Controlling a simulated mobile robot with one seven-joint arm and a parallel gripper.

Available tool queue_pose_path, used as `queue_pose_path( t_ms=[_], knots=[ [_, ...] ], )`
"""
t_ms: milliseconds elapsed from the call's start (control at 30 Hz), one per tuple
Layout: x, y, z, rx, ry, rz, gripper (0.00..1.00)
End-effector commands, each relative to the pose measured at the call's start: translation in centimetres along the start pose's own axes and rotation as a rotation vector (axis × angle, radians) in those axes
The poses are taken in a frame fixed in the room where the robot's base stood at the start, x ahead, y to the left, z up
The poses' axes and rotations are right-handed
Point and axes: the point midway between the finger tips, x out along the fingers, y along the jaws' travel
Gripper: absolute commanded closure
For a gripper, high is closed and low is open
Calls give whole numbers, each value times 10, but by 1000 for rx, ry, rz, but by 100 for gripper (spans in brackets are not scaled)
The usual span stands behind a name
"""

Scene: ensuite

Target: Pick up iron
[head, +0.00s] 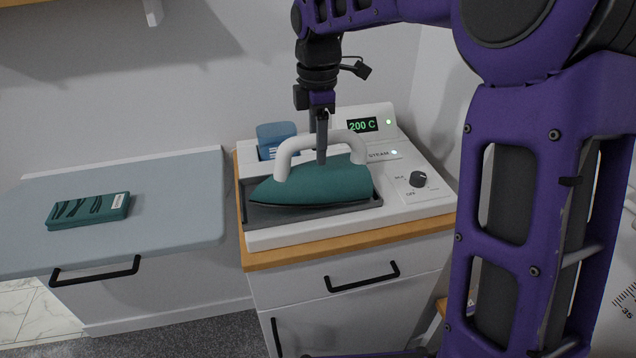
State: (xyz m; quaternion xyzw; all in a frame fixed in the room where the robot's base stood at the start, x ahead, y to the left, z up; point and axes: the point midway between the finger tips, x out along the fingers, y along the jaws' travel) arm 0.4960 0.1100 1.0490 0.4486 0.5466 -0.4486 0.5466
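The iron (312,187) has a teal body and a white arched handle. It rests on the dark plate of a white steam station (290,236), its pointed end toward the left. My gripper (321,157) points straight down at the middle of the handle from above. The other finger is hidden, so I cannot tell whether the handle is gripped or only straddled.
The station has a green "200 C" display (362,125) and a knob (417,179). It stands on a wood-topped white cabinet (345,249). A blue container (276,137) is behind the iron.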

Motion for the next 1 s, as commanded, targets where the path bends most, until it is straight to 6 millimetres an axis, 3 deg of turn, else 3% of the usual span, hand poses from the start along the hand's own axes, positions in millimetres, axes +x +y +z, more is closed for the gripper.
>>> queue_pose_path(
  t_ms=[33,200,267,1000],
  knots=[
    [0,0,0,0,0,0,62],
    [0,0,0,0,0,0,92],
    [0,0,0,0,0,0,100],
    [0,0,0,0,0,0,100]
  ],
)
